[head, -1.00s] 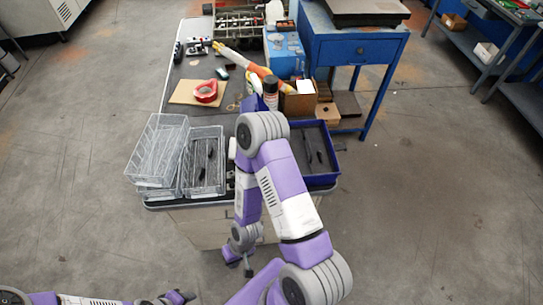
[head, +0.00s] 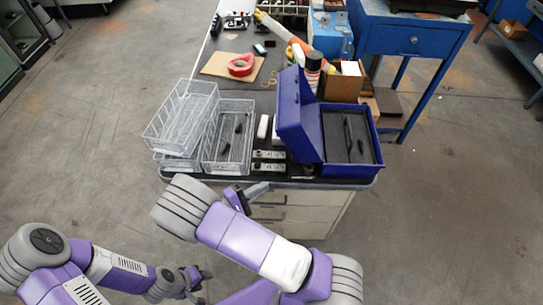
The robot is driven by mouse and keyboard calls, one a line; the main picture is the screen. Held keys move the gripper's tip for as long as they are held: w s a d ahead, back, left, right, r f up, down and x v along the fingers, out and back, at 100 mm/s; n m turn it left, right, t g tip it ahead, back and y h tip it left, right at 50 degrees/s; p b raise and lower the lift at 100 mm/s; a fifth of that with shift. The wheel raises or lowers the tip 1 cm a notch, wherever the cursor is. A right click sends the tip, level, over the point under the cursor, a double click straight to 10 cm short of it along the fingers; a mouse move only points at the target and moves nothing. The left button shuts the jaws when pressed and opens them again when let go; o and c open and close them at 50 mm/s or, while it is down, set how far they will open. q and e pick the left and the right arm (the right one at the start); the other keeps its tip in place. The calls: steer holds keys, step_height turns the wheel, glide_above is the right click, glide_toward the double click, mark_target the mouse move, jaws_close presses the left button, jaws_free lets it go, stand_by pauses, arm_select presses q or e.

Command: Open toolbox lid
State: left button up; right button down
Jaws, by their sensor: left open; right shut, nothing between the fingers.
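The blue toolbox (head: 368,168) sits at the right front of the bench. Its lid (head: 292,112) stands raised along the left side, leaning left, clear of the box opening. Dark foam with slim dark tools shows inside the box. My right gripper (head: 250,194) is shut and empty in front of the bench edge, left of the toolbox and apart from it, partly hidden by my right arm. My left gripper (head: 203,278) is open, low in front of the bench and far from the toolbox.
Clear wire baskets (head: 232,165) stand left of the toolbox, with small metal blocks (head: 268,161) between. Behind are red tape (head: 241,65), a spray can (head: 313,70) and a cardboard box (head: 345,86). A drawer unit (head: 300,215) is under the bench.

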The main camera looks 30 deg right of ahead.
steer(key=w+a+r+t+h+b, duration=0.1)
steer(key=w+a+r+t+h, duration=0.25)
steer(key=a+r, duration=0.2)
arm_select(q)
steer(key=shift+f+b, duration=1.05)
steer(key=shift+f, duration=0.8)
arm_select(e)
steer(key=d+r, duration=0.6)
steer(key=d, duration=0.6)
steer(key=shift+w+t, duration=0.4)
steer(key=shift+t, duration=0.05)
steer(key=shift+r, duration=0.15)
